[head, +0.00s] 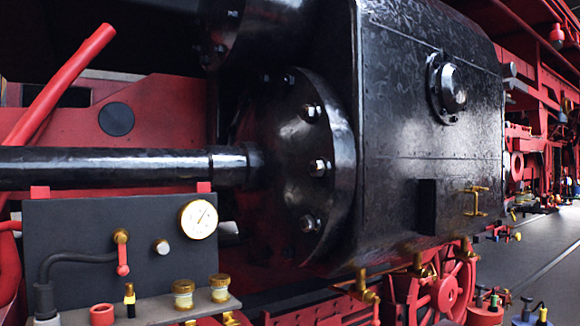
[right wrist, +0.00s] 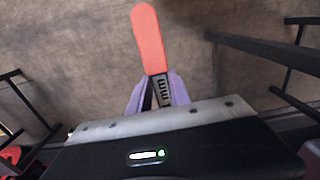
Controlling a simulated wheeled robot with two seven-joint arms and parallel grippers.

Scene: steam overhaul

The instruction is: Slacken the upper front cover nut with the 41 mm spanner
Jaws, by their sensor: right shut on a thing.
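The round black front cover (head: 283,165) of the cylinder faces left in the head view, with several bright nuts around its rim. An upper nut (head: 311,112) sits above a middle nut (head: 318,167) and a lower nut (head: 308,222). In the right wrist view, my right gripper (right wrist: 160,92) has purple fingers shut on a tool with a dark shank and a red-orange handle, apparently the spanner (right wrist: 146,40). Its jaw end is hidden and its size cannot be read. Neither gripper shows in the head view, and no tool is on the nuts there.
A black piston rod (head: 110,167) runs from the left into the cover. A dark panel with a gauge (head: 198,219) and a shelf with brass fittings (head: 183,293) stand at the lower left. Dark railings (right wrist: 265,48) flank the open floor in the right wrist view.

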